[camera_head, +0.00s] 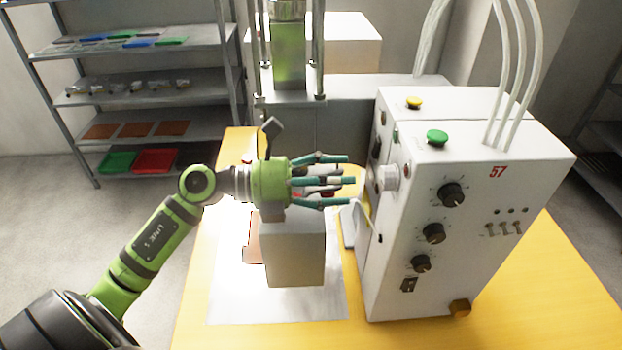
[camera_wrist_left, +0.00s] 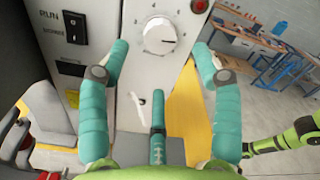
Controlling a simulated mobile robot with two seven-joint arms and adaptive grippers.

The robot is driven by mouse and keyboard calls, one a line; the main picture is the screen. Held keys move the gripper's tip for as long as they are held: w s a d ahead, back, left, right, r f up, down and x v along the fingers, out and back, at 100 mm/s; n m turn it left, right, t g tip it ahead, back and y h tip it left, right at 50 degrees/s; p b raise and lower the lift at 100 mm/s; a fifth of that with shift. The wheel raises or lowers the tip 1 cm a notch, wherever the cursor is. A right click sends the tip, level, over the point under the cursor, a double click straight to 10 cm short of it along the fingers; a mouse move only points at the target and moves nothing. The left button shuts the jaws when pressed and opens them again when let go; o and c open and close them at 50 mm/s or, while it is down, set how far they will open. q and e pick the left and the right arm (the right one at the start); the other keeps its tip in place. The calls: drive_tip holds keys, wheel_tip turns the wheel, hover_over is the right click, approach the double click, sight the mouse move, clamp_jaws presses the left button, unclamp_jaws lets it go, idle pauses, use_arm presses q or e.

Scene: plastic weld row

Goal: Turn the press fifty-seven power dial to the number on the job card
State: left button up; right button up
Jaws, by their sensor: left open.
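The white press cabinet (camera_head: 400,270) carries a red "57". A pale round dial (camera_head: 388,178) sticks out of its left side. I cannot make out a job card.
The cabinet front has several black knobs (camera_head: 451,195) and small toggles; green (camera_head: 437,137) and yellow buttons sit on top. A RUN switch (camera_wrist_left: 75,28) and a red button (camera_wrist_left: 199,5) flank the dial. A grey block (camera_head: 295,250) stands beneath my left gripper. Shelves are behind left.

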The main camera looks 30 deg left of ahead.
use_arm(q)
drive_tip(key=v, duration=0.5)
idle(0.5)
